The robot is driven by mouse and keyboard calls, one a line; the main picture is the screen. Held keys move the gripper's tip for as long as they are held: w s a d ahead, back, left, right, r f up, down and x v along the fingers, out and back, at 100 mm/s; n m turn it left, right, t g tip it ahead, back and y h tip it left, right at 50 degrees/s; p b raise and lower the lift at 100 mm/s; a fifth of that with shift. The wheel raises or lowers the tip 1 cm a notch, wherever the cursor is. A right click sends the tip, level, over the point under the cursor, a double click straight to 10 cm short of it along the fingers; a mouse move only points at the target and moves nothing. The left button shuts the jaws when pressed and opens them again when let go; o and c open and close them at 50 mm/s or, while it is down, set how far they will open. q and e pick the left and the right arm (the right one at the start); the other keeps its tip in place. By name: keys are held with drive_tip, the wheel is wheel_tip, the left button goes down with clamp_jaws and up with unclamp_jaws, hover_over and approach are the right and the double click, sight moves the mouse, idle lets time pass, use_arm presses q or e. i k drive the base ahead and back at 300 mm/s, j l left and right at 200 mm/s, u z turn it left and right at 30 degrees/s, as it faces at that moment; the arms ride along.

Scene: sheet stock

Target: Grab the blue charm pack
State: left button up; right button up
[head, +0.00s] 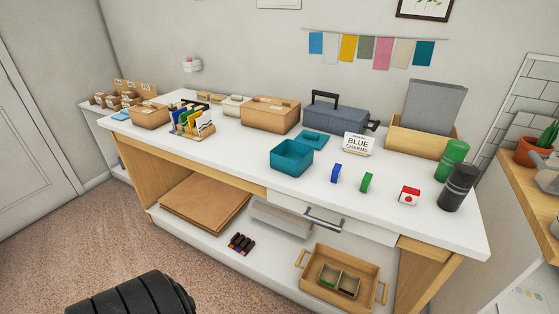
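A small blue pack (336,173) stands upright on the white tabletop, right of the teal open box. I take it as the blue charm pack. A small green pack (366,182) stands a little to its right, apart from it. A white sign (359,144) reading "BLUE CHARMS" stands behind them. Neither of my grippers shows in the head view. Nothing touches the blue pack except the table.
The white-topped table (250,158) holds a teal box (291,159) with its lid behind it, a red-and-white box (408,195), and green (452,161) and black (457,188) cylinders on the right. A wooden tray (343,257) sits on the lower shelf. The tabletop before the blue pack is clear.

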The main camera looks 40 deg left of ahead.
sight(337, 171)
drive_tip(key=u, duration=0.9)
